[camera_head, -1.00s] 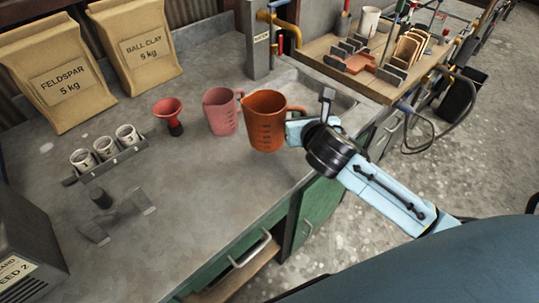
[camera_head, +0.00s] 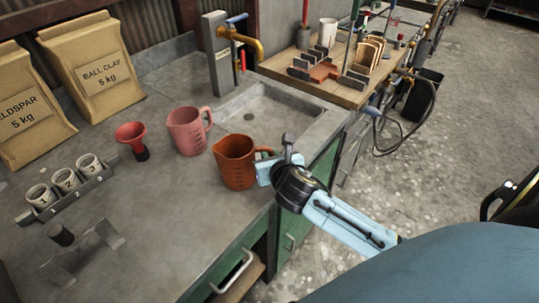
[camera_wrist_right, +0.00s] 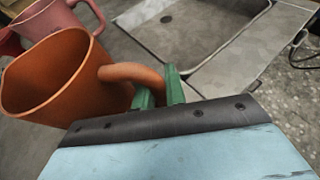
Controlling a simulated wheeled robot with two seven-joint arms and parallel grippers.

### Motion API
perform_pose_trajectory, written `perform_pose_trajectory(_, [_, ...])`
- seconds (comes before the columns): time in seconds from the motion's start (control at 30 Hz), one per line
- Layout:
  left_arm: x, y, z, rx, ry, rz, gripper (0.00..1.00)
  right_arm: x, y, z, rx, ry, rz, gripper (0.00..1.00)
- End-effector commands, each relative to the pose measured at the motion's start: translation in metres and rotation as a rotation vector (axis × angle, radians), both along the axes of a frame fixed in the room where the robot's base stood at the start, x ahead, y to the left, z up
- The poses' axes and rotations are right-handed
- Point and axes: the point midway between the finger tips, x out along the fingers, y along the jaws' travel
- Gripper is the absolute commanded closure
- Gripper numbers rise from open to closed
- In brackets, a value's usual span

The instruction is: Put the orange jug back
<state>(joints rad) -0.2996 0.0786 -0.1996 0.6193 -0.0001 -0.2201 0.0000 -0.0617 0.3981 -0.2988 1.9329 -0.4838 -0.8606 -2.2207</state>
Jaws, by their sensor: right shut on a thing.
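The orange jug (camera_head: 236,163) is upright at the right edge of the grey worktop, in front of the sink. In the right wrist view the orange jug (camera_wrist_right: 55,88) shows its open rim at the left and its handle at the fingers. My right gripper (camera_head: 266,166) is shut on the jug's handle; its green fingertips (camera_wrist_right: 158,90) are on either side of the handle's lower end. Whether the jug's base touches the worktop I cannot tell. A pink jug (camera_head: 187,131) stands just behind and left of it. My left gripper is not in view.
A sink basin (camera_head: 262,115) with a yellow tap lies behind the orange jug. Bare worktop (camera_head: 165,215) lies left of the orange jug.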

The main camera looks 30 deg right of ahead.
Motion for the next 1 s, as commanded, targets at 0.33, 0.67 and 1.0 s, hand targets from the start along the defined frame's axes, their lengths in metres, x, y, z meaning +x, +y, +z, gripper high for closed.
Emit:
perform_pose_trajectory(0.33, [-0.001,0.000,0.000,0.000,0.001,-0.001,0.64,0.000,0.000,-0.002,-0.001,0.001,0.000,0.66])
perform_pose_trajectory(0.67, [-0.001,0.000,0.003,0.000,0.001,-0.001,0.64,-0.011,0.003,0.006,-0.002,0.003,0.002,0.66])
perform_pose_trajectory(1.0, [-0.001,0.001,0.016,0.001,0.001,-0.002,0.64,-0.075,0.020,0.034,0.000,0.002,0.002,0.66])
